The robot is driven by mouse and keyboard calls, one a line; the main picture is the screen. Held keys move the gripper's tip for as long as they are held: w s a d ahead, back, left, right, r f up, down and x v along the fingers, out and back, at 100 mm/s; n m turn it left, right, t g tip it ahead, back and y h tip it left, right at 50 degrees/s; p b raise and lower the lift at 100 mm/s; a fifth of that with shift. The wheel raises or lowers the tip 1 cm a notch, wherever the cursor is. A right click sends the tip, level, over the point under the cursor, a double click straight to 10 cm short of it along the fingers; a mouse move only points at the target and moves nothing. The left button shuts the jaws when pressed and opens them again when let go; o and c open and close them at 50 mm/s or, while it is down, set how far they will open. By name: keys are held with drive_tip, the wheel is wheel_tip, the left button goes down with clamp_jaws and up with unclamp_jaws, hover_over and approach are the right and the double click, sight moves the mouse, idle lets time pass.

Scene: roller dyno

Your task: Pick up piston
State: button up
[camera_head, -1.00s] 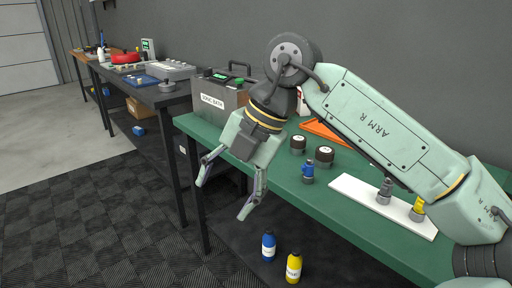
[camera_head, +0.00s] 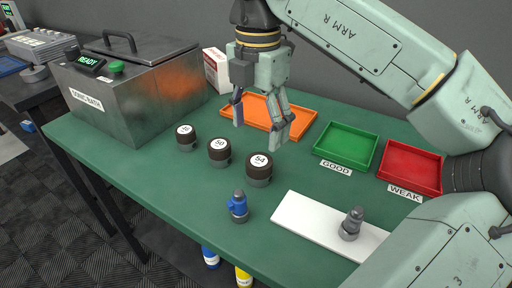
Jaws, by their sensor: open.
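No part is labelled piston. Three short dark cylinders with numbered white tops and grey lower bands look most like pistons. The left one (camera_head: 186,137), the middle one (camera_head: 219,152) and the right one (camera_head: 259,168) stand upright in a row on the green table (camera_head: 165,190). My gripper (camera_head: 258,131) points down, open and empty. It hangs behind the row in the picture, above the right cylinder and in front of the orange tray (camera_head: 297,117). Its height above the table is hard to judge.
A blue-topped part (camera_head: 238,206) stands in front of the row. A grey part (camera_head: 352,222) stands on a white strip (camera_head: 300,222). A metal sonic bath (camera_head: 140,95) stands left; a green GOOD tray (camera_head: 346,146) and red WEAK tray (camera_head: 411,166) are at right. My arm covers the strip's right end.

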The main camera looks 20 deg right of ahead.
sight(259, 161)
drive_tip(key=shift+w+f, duration=0.2)
drive_tip(key=shift+w, duration=0.05)
drive_tip(key=f, duration=0.4)
drive_tip(key=shift+s+f, duration=0.2)
drive_tip(key=shift+f, duration=0.05)
drive_tip(key=shift+s+d+f+p, duration=0.1)
drive_tip(key=shift+f+p, duration=0.95)
drive_tip(key=shift+f, duration=1.8)
drive_tip(key=c, duration=1.3)
